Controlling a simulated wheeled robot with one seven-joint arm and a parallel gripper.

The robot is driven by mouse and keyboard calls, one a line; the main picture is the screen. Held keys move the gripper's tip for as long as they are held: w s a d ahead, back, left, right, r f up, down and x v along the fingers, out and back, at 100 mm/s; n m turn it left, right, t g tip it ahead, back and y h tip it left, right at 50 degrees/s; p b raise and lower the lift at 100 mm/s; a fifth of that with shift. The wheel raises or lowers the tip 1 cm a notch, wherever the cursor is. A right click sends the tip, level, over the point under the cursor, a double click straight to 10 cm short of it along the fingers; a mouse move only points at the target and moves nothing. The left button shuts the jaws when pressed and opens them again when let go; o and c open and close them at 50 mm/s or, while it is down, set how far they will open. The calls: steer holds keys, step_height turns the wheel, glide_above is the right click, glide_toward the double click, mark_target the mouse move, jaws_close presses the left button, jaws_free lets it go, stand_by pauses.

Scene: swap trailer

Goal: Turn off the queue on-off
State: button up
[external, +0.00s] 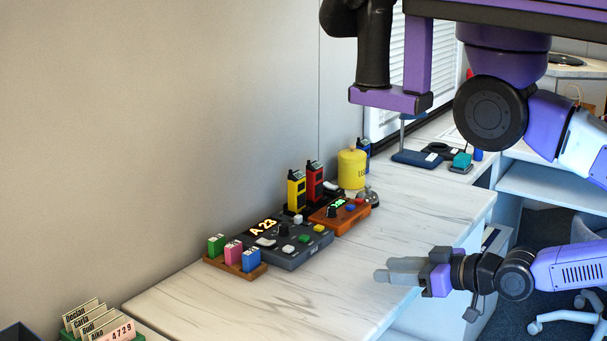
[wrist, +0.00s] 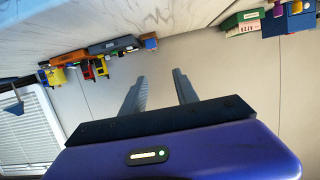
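The queue unit (external: 290,254) is a dark grey box on the white counter, with a lit display reading "A 23", a dark knob and several coloured buttons. Which control is its on-off is too small to tell. In the wrist view the queue unit (wrist: 113,46) shows edge-on at the upper left, its top face hidden. My gripper (external: 388,271) is to the right of the unit, near the counter's front edge, well apart from it. In the wrist view the two fingers of my gripper (wrist: 160,76) stand apart with nothing between them.
A holder with green, pink and blue blocks (external: 238,263) adjoins the unit at left. An orange box (external: 340,218) with a green display, yellow and red radios (external: 296,191) and a yellow canister (external: 352,169) stand behind. The counter (external: 320,290) in front is clear.

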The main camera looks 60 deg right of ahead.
steer(key=c, duration=0.3)
steer(key=w+r, duration=0.1)
steer(key=w, duration=0.1)
steer(key=w+d+r+t+h+p, duration=0.1)
steer(key=w, duration=0.1)
steer(key=w+d+r+m+t, duration=0.1)
steer(key=w+r, duration=0.1)
jaws_close()
steer(key=w+d+r+m+h+p, duration=0.1)
steer(key=w+d, duration=0.3)
steer(key=w, duration=0.4)
steer(key=w+d+r+g+h+p, duration=0.1)
steer(key=w+d+r+p, duration=0.1)
steer(key=w+d, duration=0.35)
steer(key=w+d+r+m+h+p, duration=0.1)
steer(key=w+d, duration=0.2)
steer(key=w, duration=0.6)
step_height(320, 180, down, 7)
steer(key=w+a+n+g+y, duration=0.1)
steer(key=a+n+g+y, duration=0.2)
steer(key=g+y, duration=0.1)
steer(key=shift+w+g, duration=0.15)
steer(key=shift+g, duration=0.15)
